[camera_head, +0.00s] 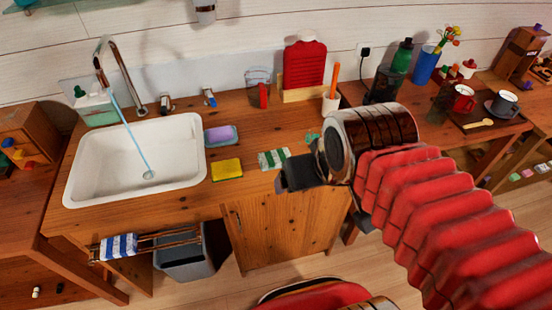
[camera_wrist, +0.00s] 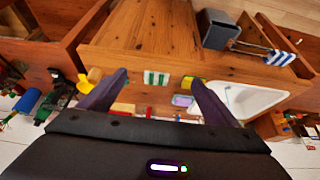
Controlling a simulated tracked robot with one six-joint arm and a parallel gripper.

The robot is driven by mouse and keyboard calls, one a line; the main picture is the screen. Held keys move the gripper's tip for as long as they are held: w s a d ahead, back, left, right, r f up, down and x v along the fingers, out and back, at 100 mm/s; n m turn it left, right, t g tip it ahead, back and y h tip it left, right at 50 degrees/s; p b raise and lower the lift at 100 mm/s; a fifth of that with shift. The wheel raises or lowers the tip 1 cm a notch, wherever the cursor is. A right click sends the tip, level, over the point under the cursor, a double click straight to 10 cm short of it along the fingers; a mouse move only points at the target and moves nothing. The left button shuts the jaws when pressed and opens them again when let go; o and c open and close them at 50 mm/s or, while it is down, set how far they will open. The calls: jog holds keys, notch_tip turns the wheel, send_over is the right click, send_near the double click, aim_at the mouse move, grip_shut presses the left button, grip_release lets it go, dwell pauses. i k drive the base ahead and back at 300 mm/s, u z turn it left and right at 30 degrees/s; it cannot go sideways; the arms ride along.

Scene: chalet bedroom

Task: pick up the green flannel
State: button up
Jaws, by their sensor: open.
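The green flannel (camera_head: 273,158), a folded cloth with green and white stripes, lies flat on the wooden counter near its front edge, right of the yellow sponge (camera_head: 227,169). My gripper (camera_head: 283,182) is in front of and slightly right of the flannel in the head view. In the wrist view the flannel (camera_wrist: 157,78) shows between my two spread fingers (camera_wrist: 156,76), apart from both. My gripper is open and empty. Its exact height above the counter is hard to tell.
A white sink (camera_head: 72,185) with running water is at the left. A purple soap dish (camera_head: 221,140) sits behind the sponge. A white cup (camera_head: 331,102) and red board (camera_head: 304,66) stand at the back. A grey bin (camera_head: 185,262) and striped towel (camera_head: 118,246) are below the counter.

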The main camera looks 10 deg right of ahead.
aim_at(271, 160)
jog(key=z, duration=0.7)
jog(key=k, duration=0.7)
jog(key=u, duration=1.15)
jog(key=i, duration=1)
jog(key=u, duration=0.1)
